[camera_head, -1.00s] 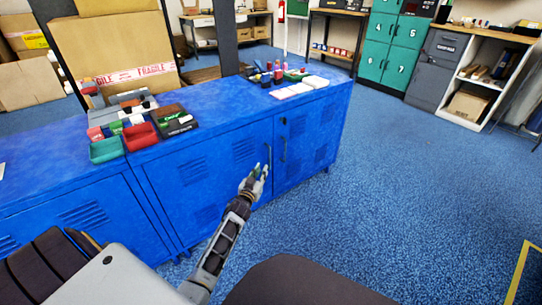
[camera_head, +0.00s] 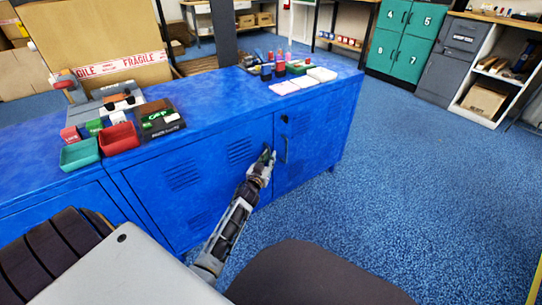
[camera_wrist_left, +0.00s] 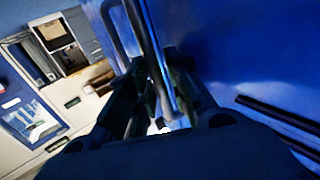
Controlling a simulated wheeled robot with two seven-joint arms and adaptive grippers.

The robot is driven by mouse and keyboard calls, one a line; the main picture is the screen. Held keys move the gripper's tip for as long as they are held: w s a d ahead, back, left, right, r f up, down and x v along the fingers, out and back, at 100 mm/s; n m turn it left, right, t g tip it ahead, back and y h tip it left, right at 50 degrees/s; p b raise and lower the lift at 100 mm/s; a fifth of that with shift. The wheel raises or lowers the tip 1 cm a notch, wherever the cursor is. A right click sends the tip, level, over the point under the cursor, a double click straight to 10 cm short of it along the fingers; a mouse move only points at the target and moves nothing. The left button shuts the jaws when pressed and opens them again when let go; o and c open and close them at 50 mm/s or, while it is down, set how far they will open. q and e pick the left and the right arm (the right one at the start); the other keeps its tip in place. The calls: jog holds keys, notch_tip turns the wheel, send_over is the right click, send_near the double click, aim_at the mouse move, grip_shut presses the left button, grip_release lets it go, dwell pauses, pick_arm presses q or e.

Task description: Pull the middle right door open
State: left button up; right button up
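The blue cabinet row shows in the head view. The middle right door (camera_head: 238,178) looks closed, with its vertical handle near its right edge, mostly hidden by my left gripper (camera_head: 266,157). In the left wrist view a long bar handle (camera_wrist_left: 147,50) runs between the two dark fingers of the left gripper (camera_wrist_left: 162,88). The fingers look apart, one on each side of the bar; firm contact is not clear. A neighbouring door handle (camera_head: 284,150) stands just right of the gripper and shows in the wrist view (camera_wrist_left: 112,30). My right gripper is not in view.
On the cabinet top stand a green bin (camera_head: 80,154), a red bin (camera_head: 119,138), small boxes and, farther right, white pads (camera_head: 322,74) and bottles. A large carton (camera_head: 95,45) is behind. Blue floor (camera_head: 430,190) is free on the right.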

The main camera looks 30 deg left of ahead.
pick_arm(q)
jog(key=shift+w, duration=0.1)
grip_shut()
jog(key=shift+d, duration=0.1)
dwell(0.4)
